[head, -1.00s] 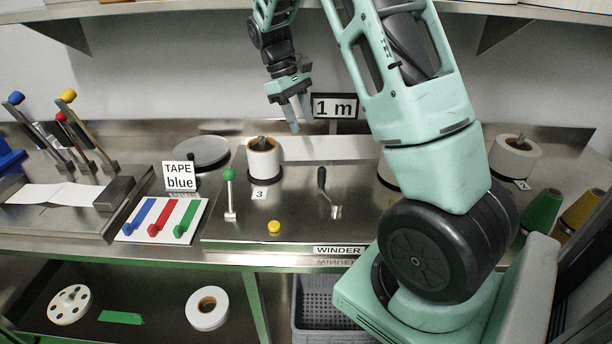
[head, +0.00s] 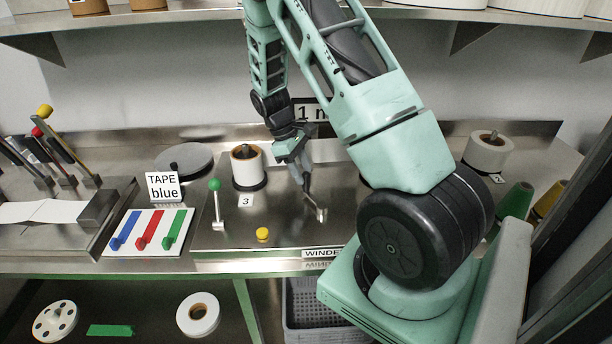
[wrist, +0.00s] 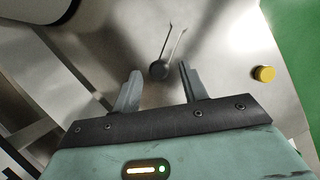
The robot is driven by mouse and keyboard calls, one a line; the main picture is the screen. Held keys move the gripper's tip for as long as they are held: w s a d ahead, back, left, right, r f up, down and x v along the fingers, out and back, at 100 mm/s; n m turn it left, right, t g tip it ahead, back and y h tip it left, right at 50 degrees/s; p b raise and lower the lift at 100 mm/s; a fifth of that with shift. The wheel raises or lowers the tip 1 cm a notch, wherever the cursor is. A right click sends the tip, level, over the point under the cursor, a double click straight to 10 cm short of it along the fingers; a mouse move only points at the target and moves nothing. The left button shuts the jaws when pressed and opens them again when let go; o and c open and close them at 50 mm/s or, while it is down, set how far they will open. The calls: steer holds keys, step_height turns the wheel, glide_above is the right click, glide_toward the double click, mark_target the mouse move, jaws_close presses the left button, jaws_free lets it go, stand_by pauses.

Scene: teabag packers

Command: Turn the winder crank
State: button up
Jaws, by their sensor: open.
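The winder crank (head: 318,211) stands on the steel winder plate, partly hidden in the head view by my gripper (head: 303,180). In the wrist view the crank's round dark knob (wrist: 158,71) appears between the two fingertips of my open gripper (wrist: 160,68), with its thin metal arm running away from it. There is a visible gap on each side of the knob in that view. I cannot tell whether the fingers reach down around the knob or are still above it.
A green-knobbed lever (head: 215,186) and a yellow button (head: 262,235) are left of the crank, and the button also shows in the wrist view (wrist: 264,74). A spool (head: 247,168) stands behind them. A "1 m" sign (head: 306,112) is behind my gripper.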

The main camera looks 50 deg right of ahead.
mark_target(307, 179)
steer(key=shift+p+x, duration=0.3)
steer(key=shift+x, duration=1.45)
jaws_close()
steer(key=shift+d, duration=0.1)
steer(key=d+m, duration=0.1)
steer(key=s+d+m+y, duration=0.1)
steer(key=m, duration=0.1)
steer(key=shift+s+d+m+y+b, duration=0.3)
steer(key=shift+s+d+m+y, duration=0.15)
steer(key=shift+m, duration=0.65)
steer(key=shift+s+d+m+y+b, duration=0.25)
steer(key=shift+s+d+m+y, duration=0.2)
steer(key=shift+m, duration=0.65)
